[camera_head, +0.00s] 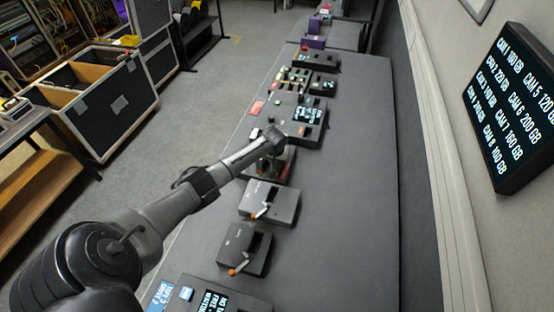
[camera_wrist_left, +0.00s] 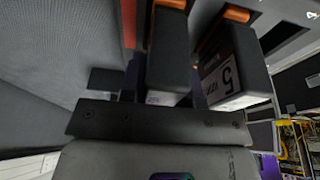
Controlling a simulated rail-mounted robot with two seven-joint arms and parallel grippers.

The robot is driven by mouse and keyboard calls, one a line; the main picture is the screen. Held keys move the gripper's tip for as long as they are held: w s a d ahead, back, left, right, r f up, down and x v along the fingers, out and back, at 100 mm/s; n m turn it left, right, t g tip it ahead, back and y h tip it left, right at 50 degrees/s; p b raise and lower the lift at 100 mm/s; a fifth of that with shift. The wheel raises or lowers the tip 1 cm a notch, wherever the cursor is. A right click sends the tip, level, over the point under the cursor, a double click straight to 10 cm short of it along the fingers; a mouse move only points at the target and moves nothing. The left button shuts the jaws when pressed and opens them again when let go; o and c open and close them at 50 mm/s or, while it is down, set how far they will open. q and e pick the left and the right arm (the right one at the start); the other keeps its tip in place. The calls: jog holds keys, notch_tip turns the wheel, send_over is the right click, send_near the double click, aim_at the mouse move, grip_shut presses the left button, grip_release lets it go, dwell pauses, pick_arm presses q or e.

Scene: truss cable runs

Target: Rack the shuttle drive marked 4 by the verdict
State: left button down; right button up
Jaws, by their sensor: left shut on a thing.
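My left gripper (camera_head: 268,160) reaches over a dark unit (camera_head: 284,173) on the long bench in the head view; my wrist hides most of the fingers. In the left wrist view the gripper (camera_wrist_left: 168,75) is shut on a dark block (camera_wrist_left: 168,50) with an orange part at its far end. Its marking is not visible. Beside it is a dark block with a white label reading 5 (camera_wrist_left: 225,75), also with an orange part. A small 4 shows at the upper right corner of that view; I cannot tell what bears it. My right gripper is not in view.
Two dark boxes with orange-tipped levers (camera_head: 268,202) (camera_head: 243,250) stand nearer on the grey bench (camera_head: 350,190). Units with small screens (camera_head: 308,115) stand farther along it. A wall screen (camera_head: 515,105) lists cameras with GB sizes. The bench's right side is clear.

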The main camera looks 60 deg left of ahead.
pick_arm(q)
jog(key=shift+c, duration=2.3)
grip_release()
jog(key=shift+r, duration=0.1)
jog(key=shift+r+p, duration=0.95)
jog(key=shift+p, duration=0.15)
notch_tip(320, 180, up, 6)
jog(key=p, duration=0.6)
jog(key=shift+f, duration=0.2)
